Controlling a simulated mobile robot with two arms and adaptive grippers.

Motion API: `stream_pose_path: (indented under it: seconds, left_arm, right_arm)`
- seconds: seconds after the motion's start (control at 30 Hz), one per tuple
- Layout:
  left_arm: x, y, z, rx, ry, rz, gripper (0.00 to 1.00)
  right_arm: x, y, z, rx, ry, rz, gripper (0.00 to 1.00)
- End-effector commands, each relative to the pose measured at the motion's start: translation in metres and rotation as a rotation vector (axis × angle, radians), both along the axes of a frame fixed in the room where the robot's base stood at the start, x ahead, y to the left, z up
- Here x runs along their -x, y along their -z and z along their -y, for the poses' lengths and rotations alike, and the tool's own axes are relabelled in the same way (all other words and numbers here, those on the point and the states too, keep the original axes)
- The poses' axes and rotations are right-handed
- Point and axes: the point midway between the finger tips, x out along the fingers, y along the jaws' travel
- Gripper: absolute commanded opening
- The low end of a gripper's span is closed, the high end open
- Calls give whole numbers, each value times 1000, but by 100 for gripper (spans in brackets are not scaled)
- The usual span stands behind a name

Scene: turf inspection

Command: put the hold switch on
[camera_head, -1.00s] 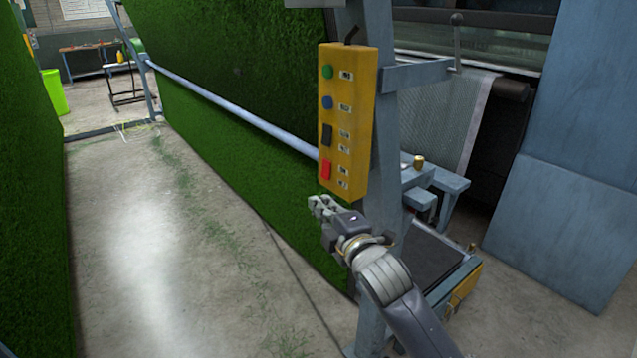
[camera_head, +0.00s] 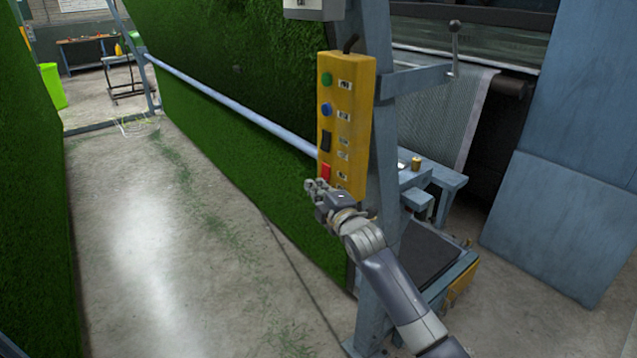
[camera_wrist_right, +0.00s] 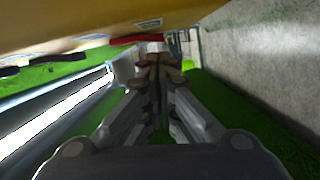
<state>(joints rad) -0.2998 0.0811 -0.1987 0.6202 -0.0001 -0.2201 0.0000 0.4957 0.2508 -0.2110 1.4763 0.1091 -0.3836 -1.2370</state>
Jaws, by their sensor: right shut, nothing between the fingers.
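A yellow control box (camera_head: 346,120) hangs on a blue-grey post. Down its front are a green button (camera_head: 327,79), a blue button (camera_head: 326,109), a black rocker switch (camera_head: 326,141) and a red rocker switch (camera_head: 326,171). The small labels beside them are too small to read, so I cannot tell which is marked hold. My right gripper (camera_head: 317,188) is shut and empty, just below the red switch. In the right wrist view the shut fingertips (camera_wrist_right: 158,62) are close to the red switch (camera_wrist_right: 140,39); contact cannot be told. My left gripper is out of view.
A green turf sheet (camera_head: 230,150) hangs behind the box, with a pale horizontal bar (camera_head: 235,107) across it. The post (camera_head: 384,170) stands right beside the box. A machine frame with a small ledge (camera_head: 435,176) is to the right.

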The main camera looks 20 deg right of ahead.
Motion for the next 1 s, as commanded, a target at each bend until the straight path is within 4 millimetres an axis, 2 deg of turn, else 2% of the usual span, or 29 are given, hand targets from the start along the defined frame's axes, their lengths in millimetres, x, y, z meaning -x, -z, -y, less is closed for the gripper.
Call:
stream_pose_path:
  seconds: [0.43, 0.6, 0.67, 1.0]
  left_arm:
    - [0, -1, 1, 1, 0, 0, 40]
    - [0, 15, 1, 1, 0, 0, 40]
    - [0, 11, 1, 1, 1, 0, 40]
    - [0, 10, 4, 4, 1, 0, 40]
  right_arm:
    - [-1, 1, 5, 3, 0, 2, 0]
    - [-5, 10, 15, 96, 3, 34, 0]
    - [-5, 5, 13, 101, 0, 39, 0]
    - [-5, 6, 13, 98, 1, 36, 0]
